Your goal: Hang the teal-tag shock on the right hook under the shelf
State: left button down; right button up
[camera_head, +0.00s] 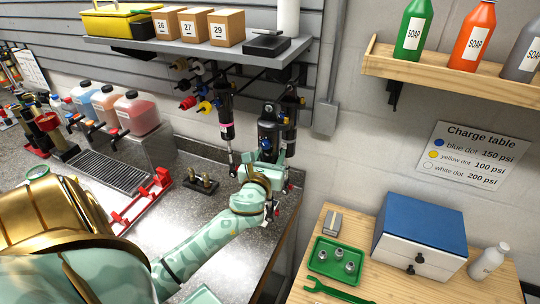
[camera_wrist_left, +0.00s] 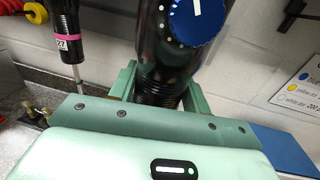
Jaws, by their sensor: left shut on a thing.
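My left gripper (camera_head: 268,165) is shut on a black shock (camera_head: 268,130) and holds it upright below the right part of the shelf (camera_head: 205,50). In the left wrist view the shock's black body (camera_wrist_left: 160,55) stands between the fingers, with a blue round knob (camera_wrist_left: 195,20) facing the camera. I cannot make out its tag or whether its top touches a hook; a dark part (camera_head: 291,105) rises beside it toward the shelf. A pink-tag shock (camera_head: 226,115) hangs to its left, also seen in the left wrist view (camera_wrist_left: 66,35). My right gripper is not in view.
Several colored rollers (camera_head: 190,102) hang left of the pink-tag shock. Brass fittings (camera_head: 202,183) stand on the counter below. The wooden side table (camera_head: 320,225) carries a blue-topped drawer box (camera_head: 420,220) and a green tray (camera_head: 318,267). Soap bottles stand on the right shelf (camera_head: 430,68).

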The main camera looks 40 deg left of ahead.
pick_arm(q)
jog(key=shift+w, duration=0.15)
jog(key=shift+w+a, duration=0.25)
jog(key=shift+w, duration=0.5)
jog(key=shift+w+a, duration=0.25)
jog(key=shift+w, duration=0.4)
jog(key=shift+w, duration=0.15)
